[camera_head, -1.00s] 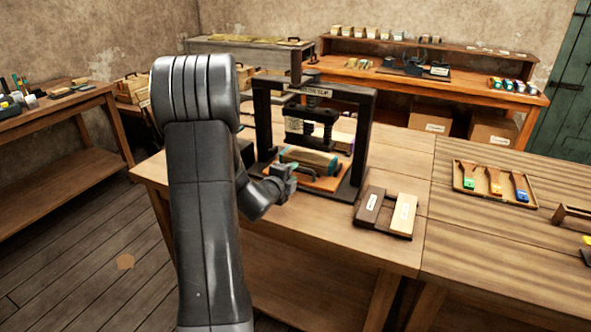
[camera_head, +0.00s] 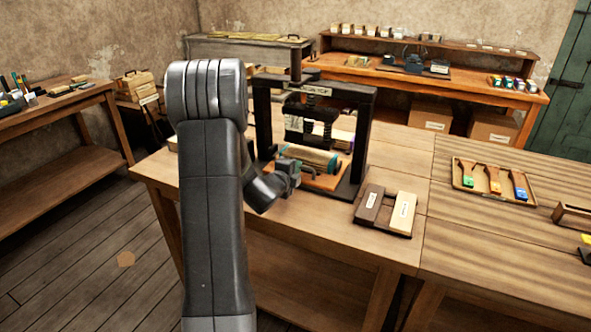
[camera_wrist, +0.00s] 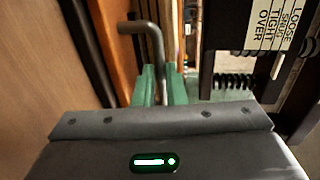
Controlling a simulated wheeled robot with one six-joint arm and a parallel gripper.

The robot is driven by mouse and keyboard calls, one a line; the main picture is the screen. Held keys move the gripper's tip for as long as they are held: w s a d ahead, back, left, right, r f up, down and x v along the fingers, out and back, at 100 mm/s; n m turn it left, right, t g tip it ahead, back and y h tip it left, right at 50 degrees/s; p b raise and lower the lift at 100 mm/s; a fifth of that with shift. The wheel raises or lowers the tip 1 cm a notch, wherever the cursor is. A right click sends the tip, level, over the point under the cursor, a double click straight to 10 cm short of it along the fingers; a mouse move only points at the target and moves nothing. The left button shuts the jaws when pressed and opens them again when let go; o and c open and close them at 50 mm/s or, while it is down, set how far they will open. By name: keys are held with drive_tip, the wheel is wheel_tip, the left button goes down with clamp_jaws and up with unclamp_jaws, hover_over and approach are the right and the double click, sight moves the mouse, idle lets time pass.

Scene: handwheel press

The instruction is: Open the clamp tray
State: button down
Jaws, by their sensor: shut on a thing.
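The press (camera_head: 366,125) is a dark frame on the bench with a black screw (camera_head: 311,100) in its middle. Under it an orange-brown tray board (camera_head: 325,182) carries a roll-like bundle (camera_head: 318,158) with teal at its ends. My gripper (camera_head: 290,166) is at the tray's front left. In the wrist view its green fingers (camera_wrist: 162,84) are shut on a bent grey bar handle (camera_wrist: 154,42). The orange board edge (camera_wrist: 112,38) runs beside it.
A label plate (camera_wrist: 274,32) reading LOOSE, SNUG, TIGHT, OVER and a spring (camera_wrist: 232,80) are close right of the fingers. A dark and pale block pair (camera_head: 386,210) lies right of the press. A brush tray (camera_head: 492,182) stands farther right. The bench front is bare.

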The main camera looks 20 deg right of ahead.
drive_tip(key=shift+s+a, duration=0.1)
drive_tip(key=shift+s+a+f+b, duration=0.1)
drive_tip(key=shift+s+a+b, duration=0.1)
drive_tip(key=shift+b, duration=0.1)
drive_tip(key=f+b+v, duration=0.1)
drive_tip(key=b+v, duration=0.1)
drive_tip(key=v, duration=0.3)
drive_tip(key=f+b+v, duration=0.1)
drive_tip(key=b+v, duration=0.1)
drive_tip(key=v, duration=0.3)
drive_tip(key=b+v, duration=0.1)
drive_tip(key=v, duration=0.4)
drive_tip(key=shift+s+a+f+b, duration=0.15)
drive_tip(key=shift+a+f+b, duration=0.2)
drive_tip(key=shift+b, duration=0.05)
drive_tip(key=shift+s+a, duration=0.15)
drive_tip(key=c, duration=1.5)
unclamp_jaws()
drive_tip(key=shift+a, duration=0.1)
